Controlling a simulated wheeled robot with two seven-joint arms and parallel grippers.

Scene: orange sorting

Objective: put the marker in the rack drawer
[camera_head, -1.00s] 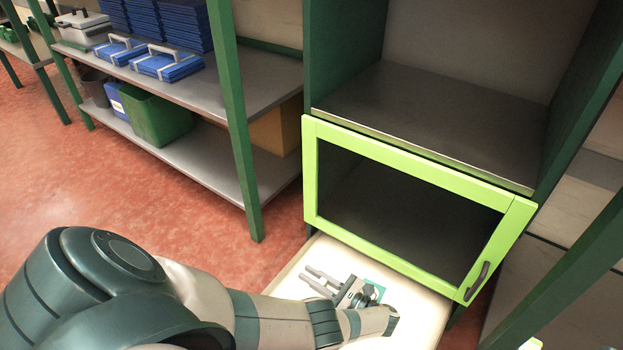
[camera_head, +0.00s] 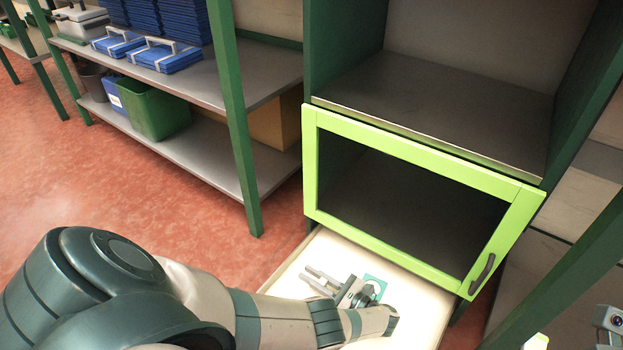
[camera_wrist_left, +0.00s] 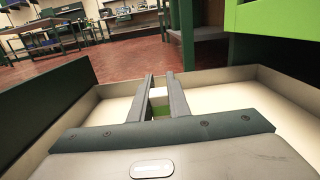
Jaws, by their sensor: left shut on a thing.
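The open drawer (camera_head: 420,308) with a pale, bright floor juts out below the lime-green framed door of the rack; its walls also show in the wrist view (camera_wrist_left: 96,95). My left gripper (camera_head: 318,282) is over the drawer, its fingers pointing left in the head view. In the left wrist view the gripper (camera_wrist_left: 167,85) is shut on the marker (camera_wrist_left: 160,95), which shows as a small white and green piece between the fingers. Most of the marker is hidden, and I cannot make it out in the head view. My right gripper's fingers are out of view.
The lime-green door frame (camera_head: 420,155) stands just above the drawer, with a dark handle (camera_head: 482,275). A green rack post (camera_head: 560,270) is at the right. A shelf at the left holds blue cases (camera_head: 165,60) and a green bin (camera_head: 155,110). The red floor is clear.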

